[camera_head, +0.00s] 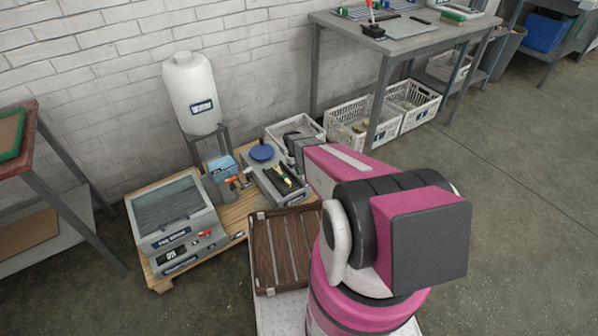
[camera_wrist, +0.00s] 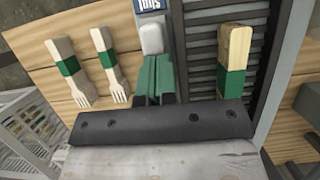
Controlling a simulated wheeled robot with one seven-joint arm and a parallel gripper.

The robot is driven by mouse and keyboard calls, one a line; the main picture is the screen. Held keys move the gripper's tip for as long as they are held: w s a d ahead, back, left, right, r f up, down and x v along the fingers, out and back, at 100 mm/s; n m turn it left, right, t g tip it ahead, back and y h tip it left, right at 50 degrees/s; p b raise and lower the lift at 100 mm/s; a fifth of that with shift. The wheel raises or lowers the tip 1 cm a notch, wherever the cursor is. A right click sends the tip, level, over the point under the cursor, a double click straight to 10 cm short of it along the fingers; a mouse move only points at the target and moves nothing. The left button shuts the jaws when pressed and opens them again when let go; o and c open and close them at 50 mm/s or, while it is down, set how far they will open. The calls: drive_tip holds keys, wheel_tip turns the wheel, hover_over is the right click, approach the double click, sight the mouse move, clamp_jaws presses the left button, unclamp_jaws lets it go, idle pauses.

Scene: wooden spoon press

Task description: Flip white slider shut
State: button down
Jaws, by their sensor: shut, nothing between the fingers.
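A pale grey-white block (camera_wrist: 152,38), which looks like the white slider, shows in the wrist view just below a blue label (camera_wrist: 150,5). The label's lettering is upside down and seems to read "Shut". My gripper (camera_wrist: 153,62) has its two green fingers together and empty, with their tips right at the near end of the block. I cannot tell whether they touch it. In the head view the dark end of my arm hangs over the far side of a grey unit (camera_head: 262,172); the fingers and the slider cannot be made out there.
Wooden forks with green bands (camera_wrist: 71,64) lie left of the fingers, and a green-banded wooden piece (camera_wrist: 235,55) lies right over dark slats. A grey press box (camera_head: 172,212) and blue container (camera_head: 221,168) share the pallet. A brown slatted crate (camera_head: 283,250) stands in front.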

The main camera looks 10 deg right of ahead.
drive_tip(key=w, duration=0.1)
drive_tip(key=w+a, duration=0.1)
drive_tip(key=w, duration=0.2)
drive_tip(key=shift+a, duration=0.3)
drive_tip(key=v, duration=0.9)
drive_tip(key=shift+r, duration=0.5)
drive_tip(key=shift+s, duration=0.15)
